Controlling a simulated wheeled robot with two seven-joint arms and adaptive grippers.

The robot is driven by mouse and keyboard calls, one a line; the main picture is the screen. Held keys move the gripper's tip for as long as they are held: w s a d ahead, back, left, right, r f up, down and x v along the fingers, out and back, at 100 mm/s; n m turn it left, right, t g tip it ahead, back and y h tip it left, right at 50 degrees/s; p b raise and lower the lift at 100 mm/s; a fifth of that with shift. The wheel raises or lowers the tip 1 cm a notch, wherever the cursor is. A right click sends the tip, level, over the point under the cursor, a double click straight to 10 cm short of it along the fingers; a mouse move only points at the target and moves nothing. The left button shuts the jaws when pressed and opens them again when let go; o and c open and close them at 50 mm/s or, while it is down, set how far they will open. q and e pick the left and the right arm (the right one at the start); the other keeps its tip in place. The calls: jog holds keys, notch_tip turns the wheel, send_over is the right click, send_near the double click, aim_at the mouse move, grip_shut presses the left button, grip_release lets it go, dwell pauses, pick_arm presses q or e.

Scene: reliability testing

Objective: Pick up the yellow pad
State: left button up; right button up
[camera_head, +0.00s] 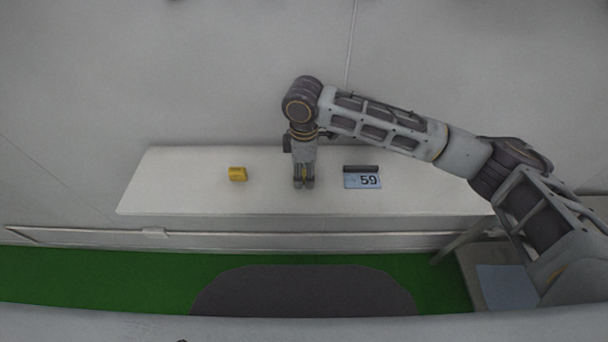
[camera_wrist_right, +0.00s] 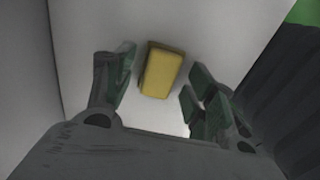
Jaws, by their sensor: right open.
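A yellow pad (camera_wrist_right: 162,72) lies on the white tabletop in the right wrist view, slightly tilted in the picture, between and a little beyond the two fingers. My right gripper (camera_wrist_right: 160,92) is open, with one finger on each side of the pad and a gap to each. In the head view my right gripper (camera_head: 304,184) points down over the middle of the table, and a trace of yellow shows at its fingers. A separate yellow block (camera_head: 237,174) sits on the table to its left. My left gripper is not in view.
The long white table (camera_head: 190,202) stands against a grey wall. A small display reading 59 (camera_head: 362,181) with a dark back edge sits right of the gripper. The table between the yellow block and the gripper is clear. Green floor and a dark mat (camera_head: 300,292) lie in front.

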aim_at(304, 173)
jog(key=c, duration=1)
jog(key=shift+r, duration=0.1)
jog(key=shift+r+b, duration=0.35)
jog(key=shift+r, duration=4.55)
jog(key=o, duration=0.4)
jog(key=shift+c, duration=0.2)
jog(key=c, duration=0.4)
jog(key=shift+o, duration=0.2)
jog(key=shift+s, duration=0.1)
